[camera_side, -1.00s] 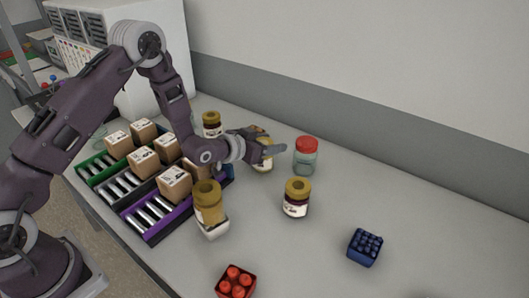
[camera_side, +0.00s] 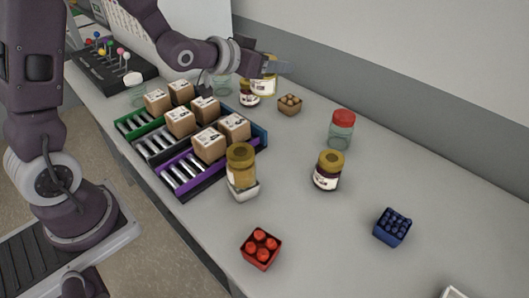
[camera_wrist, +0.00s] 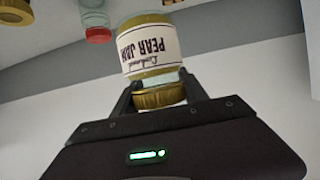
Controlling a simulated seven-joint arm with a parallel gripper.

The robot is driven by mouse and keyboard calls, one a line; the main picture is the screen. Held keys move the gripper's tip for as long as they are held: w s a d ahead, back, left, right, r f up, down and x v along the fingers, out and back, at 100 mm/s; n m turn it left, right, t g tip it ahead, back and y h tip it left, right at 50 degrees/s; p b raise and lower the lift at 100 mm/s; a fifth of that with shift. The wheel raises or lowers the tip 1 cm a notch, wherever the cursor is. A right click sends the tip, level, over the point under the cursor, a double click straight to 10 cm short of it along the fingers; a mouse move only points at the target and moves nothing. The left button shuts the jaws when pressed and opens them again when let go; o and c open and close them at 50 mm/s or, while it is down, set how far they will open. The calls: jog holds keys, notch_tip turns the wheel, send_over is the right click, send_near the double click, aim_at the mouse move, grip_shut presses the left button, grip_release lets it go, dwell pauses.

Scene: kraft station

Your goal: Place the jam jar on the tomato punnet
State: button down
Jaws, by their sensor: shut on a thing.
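My gripper (camera_side: 272,66) is shut on a pear jam jar (camera_side: 263,86) and holds it in the air above the far part of the table. In the wrist view the pear jam jar (camera_wrist: 150,48) shows its white label, and its gold lid is between the fingers. The tomato punnet (camera_side: 252,262), a small red box with several tomatoes, sits near the front of the table, well away from my gripper. A gold-lidded amber jar (camera_side: 242,170) stands on a white base, and a dark jam jar (camera_side: 328,178) stands to its right.
A red-lidded glass jar (camera_side: 341,133), a brown punnet (camera_side: 290,107) and a blue berry punnet (camera_side: 392,230) stand on the table. Roller trays with cartons (camera_side: 208,146) lie left. The table around the tomato punnet is mostly clear.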

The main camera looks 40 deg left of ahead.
jog(key=w+d+f+m+g+h, duration=0.1)
jog(key=w+d+f+m+h, duration=0.15)
jog(key=d, duration=0.35)
jog(key=w+d+f+m+g+h, duration=0.1)
jog(key=d+f+m+h, duration=0.25)
jog(key=d, duration=0.35)
jog(key=shift+h, duration=0.3)
jog(key=f, duration=1)
jog(key=shift+w+d+f, duration=0.1)
jog(key=shift+d+f, duration=0.1)
jog(key=shift+d, duration=0.05)
jog(key=shift+f, duration=0.15)
jog(key=c, duration=0.9)
grip_release()
jog(key=shift+r, duration=0.2)
jog(key=v, duration=0.4)
jog(key=shift+s+a+r, duration=0.1)
jog(key=shift+s+a, duration=0.15)
notch_tip(320, 180, up, 7)
jog(key=shift+s+r, duration=0.1)
